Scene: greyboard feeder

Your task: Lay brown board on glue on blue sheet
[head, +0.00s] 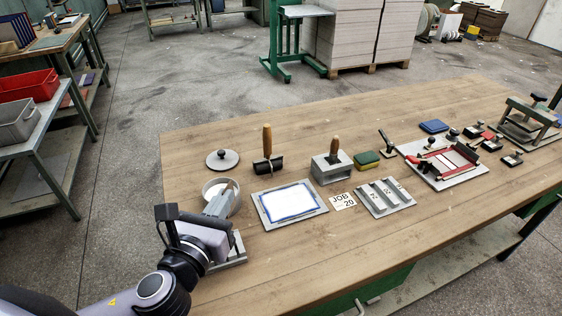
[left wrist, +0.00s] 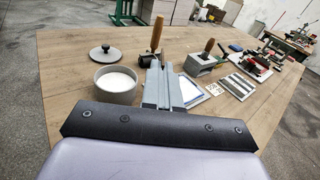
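The blue sheet (head: 262,211) lies on a grey plate in the middle of the table, with a white layer covering all but its blue border. It is partly hidden behind my gripper in the left wrist view (left wrist: 187,101). I cannot make out a brown board in either view. My left gripper (head: 222,200) is above the table, left of the sheet and in front of the white-filled pot (head: 236,206). Its fingers (left wrist: 164,82) look shut together, with nothing visible between them. My right gripper is in neither view.
A round lid (head: 222,161), a wooden-handled roller (head: 267,150) and a grey block with a wooden handle (head: 333,167) stand behind the sheet. A JOB 20 card (head: 342,201) and slotted grey tray (head: 385,208) lie to its right.

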